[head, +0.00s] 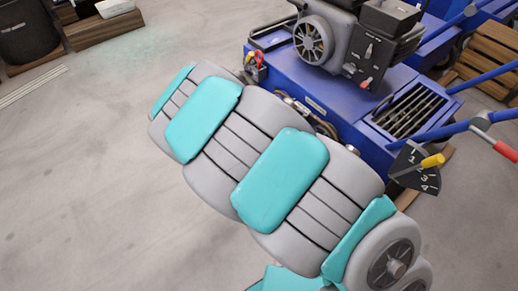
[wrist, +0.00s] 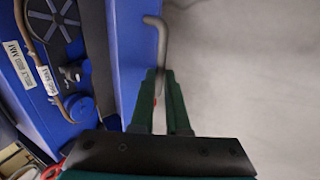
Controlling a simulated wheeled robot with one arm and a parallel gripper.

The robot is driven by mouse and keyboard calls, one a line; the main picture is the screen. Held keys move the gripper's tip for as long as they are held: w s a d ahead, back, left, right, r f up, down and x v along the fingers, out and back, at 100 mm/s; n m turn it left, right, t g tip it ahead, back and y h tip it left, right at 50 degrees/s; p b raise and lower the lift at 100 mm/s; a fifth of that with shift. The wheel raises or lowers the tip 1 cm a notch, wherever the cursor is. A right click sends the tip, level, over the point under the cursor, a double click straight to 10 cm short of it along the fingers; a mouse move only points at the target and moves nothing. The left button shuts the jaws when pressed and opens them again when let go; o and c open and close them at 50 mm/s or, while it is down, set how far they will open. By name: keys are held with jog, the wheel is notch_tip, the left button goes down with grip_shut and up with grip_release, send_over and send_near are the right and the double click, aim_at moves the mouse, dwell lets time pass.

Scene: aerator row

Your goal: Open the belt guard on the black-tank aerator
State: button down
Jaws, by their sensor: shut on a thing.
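A blue aerator (head: 330,95) stands at the upper right of the head view. Its engine (head: 325,40) carries a dark box-shaped tank (head: 390,18). In the wrist view, a blue panel (wrist: 128,60) fills the left side; I cannot tell whether it is the belt guard. My gripper (wrist: 162,74) has green fingers, shut on a grey bent rod (wrist: 162,38) that looks like a handle. The rod curves left at its top, beside the panel's right edge. Its lower part is hidden between the fingers. The head view does not show my gripper; my arm covers the machine's near side.
In the wrist view, a spoked wheel (wrist: 55,20), a brown cable (wrist: 38,60) and a blue cap (wrist: 82,108) lie left of the panel. Another blue machine (head: 480,25) and a wooden pallet (head: 490,60) stand behind right.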

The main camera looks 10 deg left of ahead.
jog(key=shift+s+a+f, duration=0.25)
jog(key=shift+s+f, duration=0.15)
jog(key=shift+f, duration=0.25)
jog(key=c, duration=1.5)
grip_release()
jog(key=shift+w+a+r, duration=0.1)
jog(key=shift+a, duration=0.1)
jog(key=o, duration=0.6)
jog(key=shift+d, duration=0.2)
jog(key=shift+r, duration=0.1)
jog(key=shift+p+v, duration=0.55)
jog(key=shift+v, duration=3.25)
jog(key=shift+a, duration=0.15)
